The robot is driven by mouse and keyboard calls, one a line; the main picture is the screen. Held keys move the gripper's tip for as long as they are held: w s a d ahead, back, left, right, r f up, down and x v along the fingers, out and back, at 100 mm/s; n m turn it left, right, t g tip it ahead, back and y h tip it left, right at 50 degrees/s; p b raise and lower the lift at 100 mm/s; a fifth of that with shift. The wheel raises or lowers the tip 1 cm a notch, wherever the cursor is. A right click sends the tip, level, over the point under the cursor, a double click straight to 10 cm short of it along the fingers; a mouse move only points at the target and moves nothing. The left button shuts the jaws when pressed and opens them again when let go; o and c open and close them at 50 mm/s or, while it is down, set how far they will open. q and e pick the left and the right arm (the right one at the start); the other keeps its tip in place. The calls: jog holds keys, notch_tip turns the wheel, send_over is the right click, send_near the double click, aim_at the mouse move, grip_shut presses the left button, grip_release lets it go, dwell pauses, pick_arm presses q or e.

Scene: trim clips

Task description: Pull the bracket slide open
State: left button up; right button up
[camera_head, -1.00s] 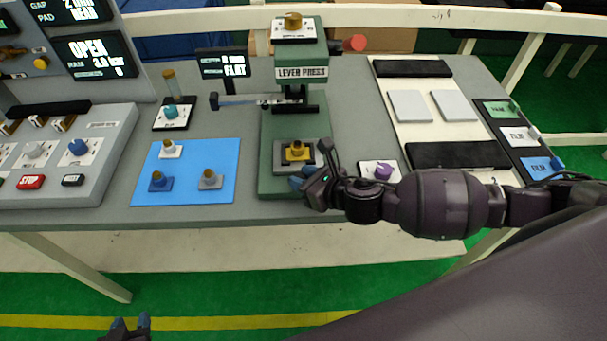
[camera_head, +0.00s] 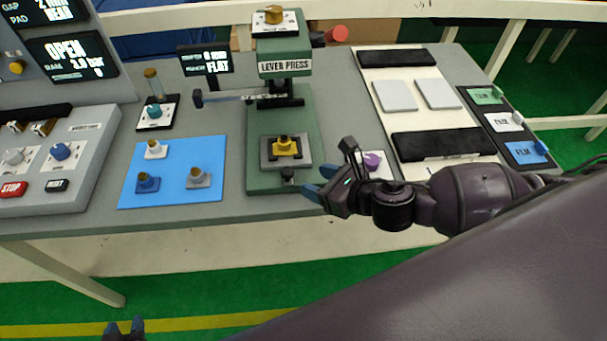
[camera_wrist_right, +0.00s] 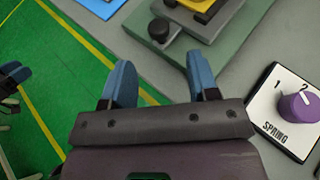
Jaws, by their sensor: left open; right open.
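The lever press (camera_head: 285,66) is green and stands mid-table. On its base is the bracket slide, a grey plate (camera_head: 266,160) carrying a yellow bracket (camera_head: 285,146), with a black knob (camera_head: 288,174) at its front. The knob also shows in the right wrist view (camera_wrist_right: 158,30). My right gripper (camera_head: 318,182) is open and empty, just right of the knob and apart from it. In the wrist view its blue fingertips (camera_wrist_right: 161,68) point toward the knob, which lies beyond the gap between them. My left gripper (camera_head: 124,325) is low, away from the table, open and empty.
A purple SPRING dial (camera_wrist_right: 298,105) sits right of the press base, close to my right gripper. A blue mat (camera_head: 208,153) with several small knobbed pieces lies left of the press. The table's front edge runs just below the base.

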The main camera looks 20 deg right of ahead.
jog(key=shift+v, duration=1.3)
jog(key=s+d+f+n+g+h, duration=0.2)
jog(key=s+d+n+g+h, duration=0.2)
jog(key=s+n, duration=0.75)
jog(key=s+d+f+n+g+h, duration=0.3)
jog(key=s+d+n+g, duration=0.1)
jog(key=n, duration=1.5)
jog(key=w+f+t, duration=0.7)
jog(key=f+t, duration=0.1)
jog(key=f, duration=0.2)
jog(key=shift+w+f+n, duration=0.2)
jog(key=shift+w+n, duration=0.15)
jog(key=shift+w, duration=0.05)
